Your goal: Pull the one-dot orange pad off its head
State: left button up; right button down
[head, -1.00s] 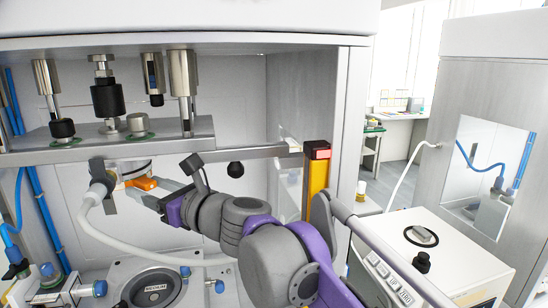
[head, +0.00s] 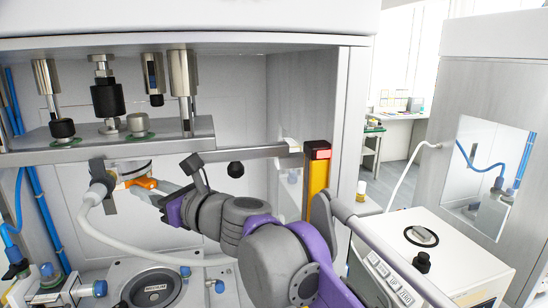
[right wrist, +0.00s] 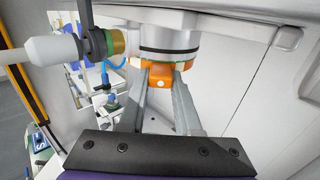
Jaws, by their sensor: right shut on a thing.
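The orange pad (head: 140,183) sits under a round pale head (head: 133,166) with a dark ring, below the press beam. In the right wrist view the pad (right wrist: 160,82) shows one white dot on its front face, and its top meets the underside of the head (right wrist: 170,38). My right gripper (head: 153,187) reaches in from the right and is shut on the pad. In the right wrist view one finger of the gripper (right wrist: 161,88) lies on each side of the pad. My left gripper is not in view.
A white hose (head: 88,215) with a pale fitting joins the left of the head. A round base marked REGULAR (head: 155,288) lies below. Metal rods and black plungers (head: 107,100) hang above the beam. A yellow post (head: 317,185) stands to the right.

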dwell(0.4)
jog(key=shift+s+r, duration=0.1)
jog(key=shift+r, duration=0.05)
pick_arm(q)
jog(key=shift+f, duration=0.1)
pick_arm(e)
jog(key=shift+f, duration=0.25)
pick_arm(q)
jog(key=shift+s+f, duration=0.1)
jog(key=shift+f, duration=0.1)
pick_arm(e)
jog(key=shift+f, duration=0.35)
pick_arm(q)
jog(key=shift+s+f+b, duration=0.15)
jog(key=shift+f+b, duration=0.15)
jog(key=shift+b, duration=0.15)
pick_arm(e)
jog(key=shift+f, duration=0.6)
